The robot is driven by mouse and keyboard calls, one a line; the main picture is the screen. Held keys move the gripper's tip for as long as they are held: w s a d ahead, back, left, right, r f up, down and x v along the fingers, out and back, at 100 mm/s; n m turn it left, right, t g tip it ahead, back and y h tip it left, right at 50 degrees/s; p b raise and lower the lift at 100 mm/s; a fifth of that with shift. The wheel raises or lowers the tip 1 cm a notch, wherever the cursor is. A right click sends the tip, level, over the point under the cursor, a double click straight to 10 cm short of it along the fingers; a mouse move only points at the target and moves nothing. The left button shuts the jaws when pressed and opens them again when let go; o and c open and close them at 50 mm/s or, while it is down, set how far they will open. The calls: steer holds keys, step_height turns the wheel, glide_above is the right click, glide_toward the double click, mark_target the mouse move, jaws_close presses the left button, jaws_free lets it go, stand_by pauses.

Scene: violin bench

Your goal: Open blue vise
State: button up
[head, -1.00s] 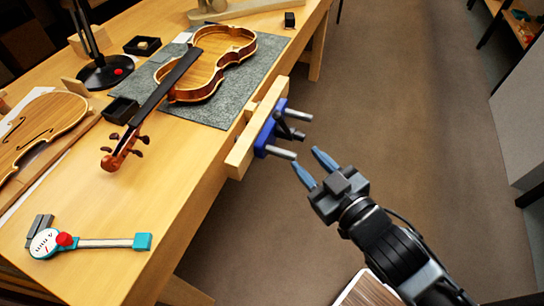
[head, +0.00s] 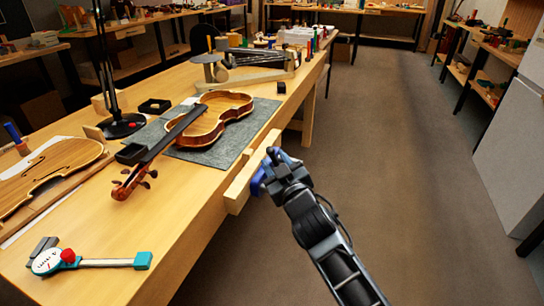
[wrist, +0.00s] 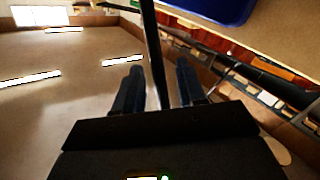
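The blue vise (head: 257,184) is on the right front edge of the bench, behind its wooden jaw (head: 238,192). My gripper (head: 271,158) is right at the vise and covers most of it in the head view, including its screw and handle. In the wrist view, part of the blue vise body (wrist: 215,8) shows at the top. A dark bar, seemingly the vise handle (wrist: 153,45), runs between the two fingers of my gripper (wrist: 158,80). The fingers are apart, with a gap visible on each side of the bar.
A violin (head: 215,118) lies on a grey mat (head: 188,155) on the bench (head: 190,215). A dial gauge (head: 95,262), a violin plate (head: 45,170) and a lamp base (head: 122,126) are also on it. The floor (head: 400,160) right of the bench is clear.

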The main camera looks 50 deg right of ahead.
steer(key=shift+x, duration=1.35)
steer(key=shift+c, duration=0.3)
jaws_close()
